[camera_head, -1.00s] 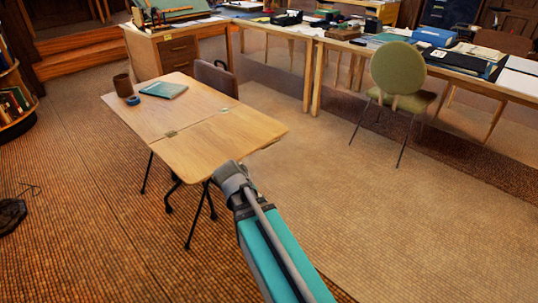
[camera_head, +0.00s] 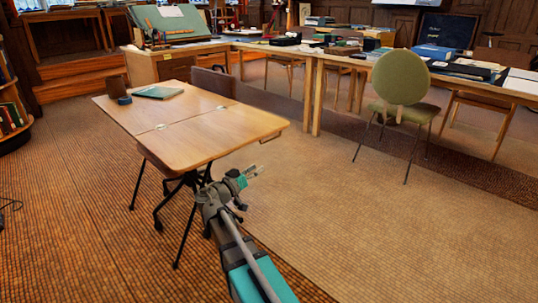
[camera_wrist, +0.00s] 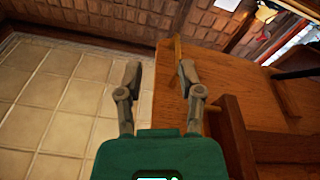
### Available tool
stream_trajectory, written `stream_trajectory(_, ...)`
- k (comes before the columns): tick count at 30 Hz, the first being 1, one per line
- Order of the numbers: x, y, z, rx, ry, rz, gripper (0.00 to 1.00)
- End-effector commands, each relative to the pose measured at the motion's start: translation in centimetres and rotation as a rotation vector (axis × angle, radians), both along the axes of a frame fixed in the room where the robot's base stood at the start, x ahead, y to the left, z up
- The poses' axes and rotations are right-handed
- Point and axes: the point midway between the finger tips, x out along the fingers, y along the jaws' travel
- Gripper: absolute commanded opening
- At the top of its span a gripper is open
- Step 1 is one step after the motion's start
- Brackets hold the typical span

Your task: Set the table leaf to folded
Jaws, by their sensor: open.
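The wooden table (camera_head: 140,107) stands at left centre in the head view. Its leaf (camera_head: 228,133) is the near right half and lies level with the rest of the top. Two small hinges (camera_head: 161,127) mark the seam. A small dark handle (camera_head: 270,138) shows at the leaf's right edge. My gripper (camera_head: 255,171) is open and empty, below and in front of the leaf's near right corner, apart from it in the picture. In the wrist view my open fingers (camera_wrist: 160,72) show with wooden surfaces beyond; I cannot tell which is the leaf.
A brown mug (camera_head: 115,86), a blue ring (camera_head: 125,100) and a teal book (camera_head: 158,92) sit on the table's far half, off the leaf. A dark chair (camera_head: 213,80) stands behind it. A green chair (camera_head: 400,85) stands right. Floor right of the leaf is clear.

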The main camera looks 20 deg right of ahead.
Motion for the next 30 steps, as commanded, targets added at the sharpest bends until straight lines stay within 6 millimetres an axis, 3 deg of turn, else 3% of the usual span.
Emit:
stream_trajectory(1,0.8,0.5,-0.9,-0.039,-0.037,0.018,0.48)
stream_trajectory(12,2.5,2.4,0.2,-0.184,-0.179,0.102,0.48)
stream_trajectory(30,2.8,1.8,0.8,-0.186,-0.181,0.101,0.48)
